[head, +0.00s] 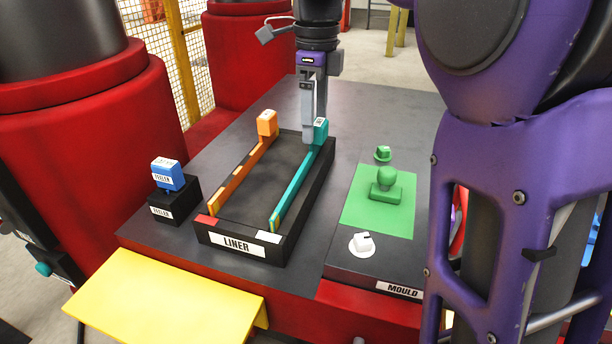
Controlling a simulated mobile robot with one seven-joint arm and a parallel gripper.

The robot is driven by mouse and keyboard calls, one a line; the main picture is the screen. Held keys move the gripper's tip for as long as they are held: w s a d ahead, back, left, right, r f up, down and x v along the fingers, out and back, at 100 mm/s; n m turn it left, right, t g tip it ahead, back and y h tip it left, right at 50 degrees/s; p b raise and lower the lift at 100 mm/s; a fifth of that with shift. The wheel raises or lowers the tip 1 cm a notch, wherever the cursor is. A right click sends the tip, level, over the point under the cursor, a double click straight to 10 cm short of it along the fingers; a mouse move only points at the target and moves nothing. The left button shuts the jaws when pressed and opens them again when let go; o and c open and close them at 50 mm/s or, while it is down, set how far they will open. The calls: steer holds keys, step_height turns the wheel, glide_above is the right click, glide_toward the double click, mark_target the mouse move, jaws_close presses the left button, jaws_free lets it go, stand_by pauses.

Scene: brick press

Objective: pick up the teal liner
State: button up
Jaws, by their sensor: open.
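The teal liner (297,180) is a long thin strip with a raised teal block at its far end. It lies along the right side of the black tray labelled LINER (205,236). My gripper (315,140) points down at the liner's far end, by the raised block. Its fingers look to be beside or behind the block; I cannot tell whether they touch it. The gripper is open, and the fingertips are partly hidden by the block.
An orange liner (240,178) lies along the tray's left side. A blue block (168,175) sits on a black stand at left. At right, a green mat (362,222) holds a green knobbed piece (386,188). A yellow plate (160,300) juts out in front. Red columns stand at left.

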steer(key=shift+f, duration=0.85)
jaws_close()
steer(key=shift+r, duration=0.1)
stand_by(0.6)
